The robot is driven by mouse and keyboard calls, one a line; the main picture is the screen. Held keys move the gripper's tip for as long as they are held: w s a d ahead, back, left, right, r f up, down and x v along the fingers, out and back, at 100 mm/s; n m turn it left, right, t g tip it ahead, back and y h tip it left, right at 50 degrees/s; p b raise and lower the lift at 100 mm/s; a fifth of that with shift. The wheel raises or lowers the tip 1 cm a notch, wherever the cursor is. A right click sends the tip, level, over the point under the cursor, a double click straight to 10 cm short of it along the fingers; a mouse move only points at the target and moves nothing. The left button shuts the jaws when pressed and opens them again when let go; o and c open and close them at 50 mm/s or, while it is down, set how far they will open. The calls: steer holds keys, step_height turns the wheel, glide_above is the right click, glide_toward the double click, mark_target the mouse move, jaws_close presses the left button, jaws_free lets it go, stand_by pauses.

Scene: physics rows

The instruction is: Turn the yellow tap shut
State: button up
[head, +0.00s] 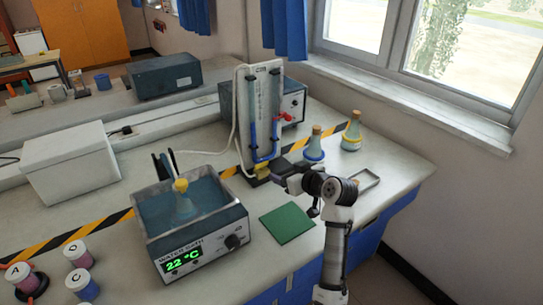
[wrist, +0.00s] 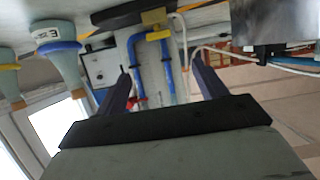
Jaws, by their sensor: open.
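The yellow tap (head: 262,171) sits low on an upright white panel (head: 262,85) with blue tubing, near the bench top. In the wrist view, which looks upside down, the tap (wrist: 158,35) appears as a yellow bar beside the blue tubes. My gripper (head: 277,172) is at the foot of the panel, close to the tap, and partly covers it in the head view. In the wrist view, my gripper (wrist: 160,68) is open, with nothing held between its fingers. The tap shows ahead, around the gap between the fingertips; contact cannot be told.
A blue-ringed flask (head: 314,146) and a yellow-ringed flask (head: 352,132) stand right of the panel. A grey instrument box (head: 292,100) is behind it. A water bath (head: 165,253) holding a flask stands left. A green mat (head: 287,224) lies in front; a metal frame (head: 366,180) lies right.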

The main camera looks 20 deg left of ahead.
mark_target(262, 164)
steer(key=p+x, duration=0.2)
steer(key=x, duration=0.4)
steer(key=p+x, duration=0.1)
steer(key=x, duration=0.5)
steer(key=shift+d+f+p, duration=0.1)
steer(key=shift+f+p, duration=0.15)
steer(key=shift+p, duration=0.1)
steer(key=shift+x, duration=0.85)
steer(key=shift+s, duration=0.1)
steer(key=c, duration=1)
